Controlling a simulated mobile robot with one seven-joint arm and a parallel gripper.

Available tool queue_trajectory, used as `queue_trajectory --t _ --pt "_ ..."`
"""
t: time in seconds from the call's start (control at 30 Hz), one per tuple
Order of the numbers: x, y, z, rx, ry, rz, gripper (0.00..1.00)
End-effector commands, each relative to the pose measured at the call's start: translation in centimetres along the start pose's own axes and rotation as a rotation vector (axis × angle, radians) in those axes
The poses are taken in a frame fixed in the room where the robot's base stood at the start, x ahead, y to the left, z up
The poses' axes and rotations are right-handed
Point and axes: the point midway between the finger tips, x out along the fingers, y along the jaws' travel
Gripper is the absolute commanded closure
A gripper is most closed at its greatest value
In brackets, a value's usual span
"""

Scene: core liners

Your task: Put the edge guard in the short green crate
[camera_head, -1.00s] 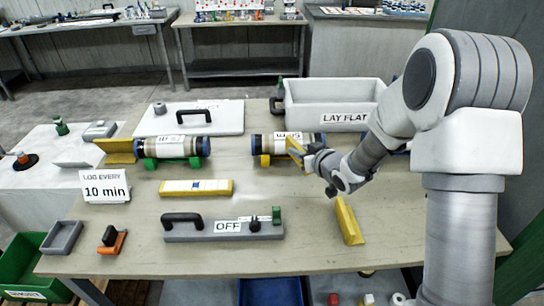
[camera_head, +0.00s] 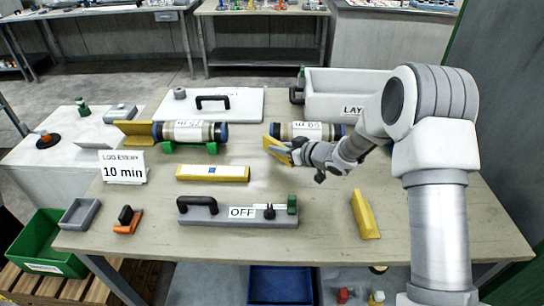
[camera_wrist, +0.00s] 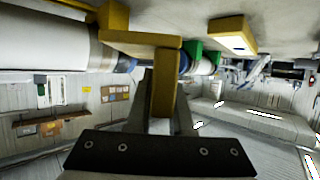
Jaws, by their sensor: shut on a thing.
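A yellow angled edge guard (camera_head: 278,150) is held above the table, in front of the left end of the right core liner. My gripper (camera_head: 297,151) is shut on it. In the wrist view the edge guard (camera_wrist: 164,80) stands between the two fingers, and its flat flange spreads across their tips. A green crate (camera_head: 37,255) with a white label sits low at the far left, beside the table's left edge. It looks empty from here. Its floor is partly hidden.
Two core liners (camera_head: 190,132) lie at the table's back. Another yellow angle piece (camera_head: 365,215) lies at right. A blue crate (camera_head: 281,286) is below the table.

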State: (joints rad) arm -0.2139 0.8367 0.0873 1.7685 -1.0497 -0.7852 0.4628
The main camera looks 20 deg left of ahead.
Motion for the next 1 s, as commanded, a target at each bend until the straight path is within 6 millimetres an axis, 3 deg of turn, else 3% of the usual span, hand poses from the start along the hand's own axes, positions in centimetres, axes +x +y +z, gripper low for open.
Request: queue_trajectory --t 0.1,0.23,0.37,0.6,0.7,1.0 --pt "1.1 0.0 2.7 0.001 -0.002 -0.001 1.00" --pt "1.7 0.0 3.9 -0.001 0.000 -0.001 1.00" --pt "2.3 0.0 4.0 -0.003 0.002 0.000 1.00" --pt "5.7 -0.1 2.5 -0.003 0.002 -0.001 1.00" --pt "5.9 0.0 3.7 -0.002 -0.001 0.000 1.00" --pt "6.0 0.0 3.8 -0.002 0.001 0.001 1.00"
